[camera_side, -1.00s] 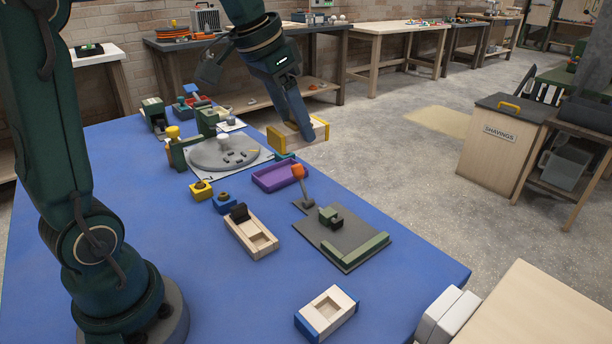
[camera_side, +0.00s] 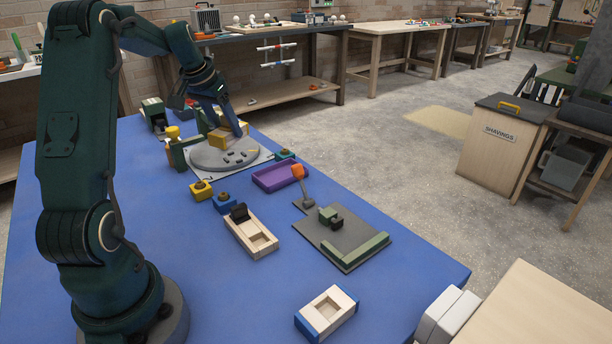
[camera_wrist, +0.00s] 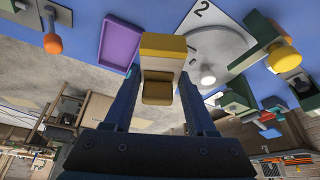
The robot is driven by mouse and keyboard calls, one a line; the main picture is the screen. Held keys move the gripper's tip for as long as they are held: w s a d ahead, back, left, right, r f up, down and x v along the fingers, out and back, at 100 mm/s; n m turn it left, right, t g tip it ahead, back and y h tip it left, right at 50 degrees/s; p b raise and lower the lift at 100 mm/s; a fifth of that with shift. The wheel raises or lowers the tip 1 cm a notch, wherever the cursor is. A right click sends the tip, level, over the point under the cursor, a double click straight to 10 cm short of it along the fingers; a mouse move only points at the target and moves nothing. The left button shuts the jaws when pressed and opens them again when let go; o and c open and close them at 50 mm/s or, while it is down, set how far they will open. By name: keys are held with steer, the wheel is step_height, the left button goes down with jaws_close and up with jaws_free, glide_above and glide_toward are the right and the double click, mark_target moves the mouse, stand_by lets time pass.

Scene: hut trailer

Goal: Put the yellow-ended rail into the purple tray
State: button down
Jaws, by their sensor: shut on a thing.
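The yellow-ended rail (camera_side: 222,141) is held by my gripper (camera_side: 234,128), over the back part of a grey round disc (camera_side: 225,158) in the side view; its height above the disc is hard to tell. In the wrist view the rail (camera_wrist: 163,46) shows a yellow end and a pale wooden body with a recess, between the two fingers of my gripper (camera_wrist: 158,76). The purple tray (camera_side: 259,184) lies on the blue table, right of and nearer than the rail. It looks empty, and it also shows upper left of the rail in the wrist view (camera_wrist: 106,40).
Yellow (camera_side: 201,190) and blue (camera_side: 224,204) blocks sit left of the tray. A wooden rail with a black piece (camera_side: 252,236) and a blue-ended rail (camera_side: 327,311) lie nearer on open blue table.

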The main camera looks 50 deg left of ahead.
steer(key=w+d+f, duration=0.2)
steer(key=w, duration=0.1)
steer(key=w+d+f, duration=0.2)
steer(key=w, duration=0.1)
steer(key=w+d+f, duration=0.1)
steer(key=w+f, duration=0.1)
steer(key=w, duration=0.1)
steer(key=shift+w+d+f, duration=0.3)
steer(key=shift+d+f, duration=0.05)
steer(key=shift+d, duration=0.05)
step_height(320, 180, down, 4)
steer(key=shift+r, duration=0.1)
steer(key=shift+s+d+f, duration=0.1)
steer(key=shift+f, duration=0.25)
steer(key=shift+c, duration=1)
jaws_free()
steer(key=shift+r, duration=0.15)
